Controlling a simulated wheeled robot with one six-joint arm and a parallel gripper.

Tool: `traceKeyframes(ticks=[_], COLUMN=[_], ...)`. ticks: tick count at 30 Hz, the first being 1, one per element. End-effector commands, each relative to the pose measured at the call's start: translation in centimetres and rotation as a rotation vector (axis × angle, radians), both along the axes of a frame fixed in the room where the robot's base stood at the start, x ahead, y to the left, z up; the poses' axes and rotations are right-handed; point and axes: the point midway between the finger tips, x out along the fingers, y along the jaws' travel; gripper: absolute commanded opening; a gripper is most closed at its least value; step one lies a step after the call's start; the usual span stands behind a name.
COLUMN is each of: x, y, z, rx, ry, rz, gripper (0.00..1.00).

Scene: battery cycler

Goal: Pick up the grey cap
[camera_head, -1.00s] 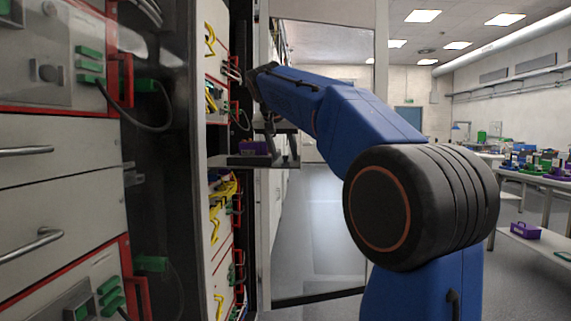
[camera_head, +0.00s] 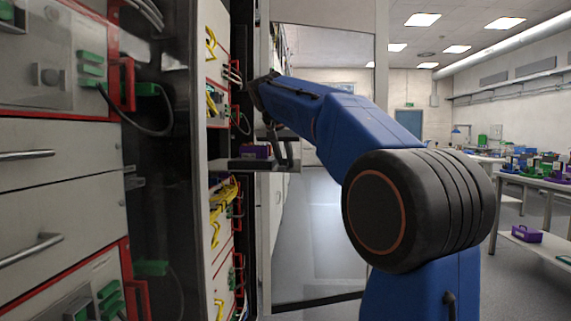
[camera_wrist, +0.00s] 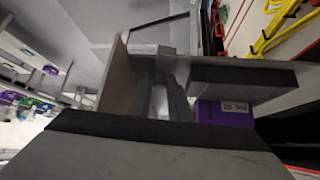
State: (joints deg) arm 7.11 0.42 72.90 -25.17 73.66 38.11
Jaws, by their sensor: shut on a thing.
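My gripper (camera_wrist: 165,78) shows in the wrist view with its two dark fingers close together. A small grey piece, which looks like the grey cap (camera_wrist: 166,58), is between their tips. In the head view my gripper (camera_head: 282,155) is small and hangs at the right end of a grey shelf (camera_head: 228,165); the cap cannot be made out there. A purple box (camera_head: 257,151) sits on the shelf, just left of the fingers. In the wrist view the purple box (camera_wrist: 223,112) is right of the fingers, partly hidden behind a dark block (camera_wrist: 243,77).
The cycler rack with red-edged modules and yellow cables (camera_head: 222,190) stands close left of the shelf. A glass door (camera_head: 325,220) is behind my arm. Benches (camera_head: 540,190) with coloured items stand far right. Open floor lies between.

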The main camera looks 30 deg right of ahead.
Motion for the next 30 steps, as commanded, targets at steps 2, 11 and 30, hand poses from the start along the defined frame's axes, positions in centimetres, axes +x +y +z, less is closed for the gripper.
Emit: traceKeyframes(ticks=[2,11,30], x=[0.0,0.1,0.2], y=[0.0,0.0,0.0], z=[0.6,5.7,16.0], rx=[0.0,0.001,-0.001], ry=[-0.002,-0.003,-0.002], rz=[0.0,0.0,-0.001], gripper=[0.0,0.0,0.0])
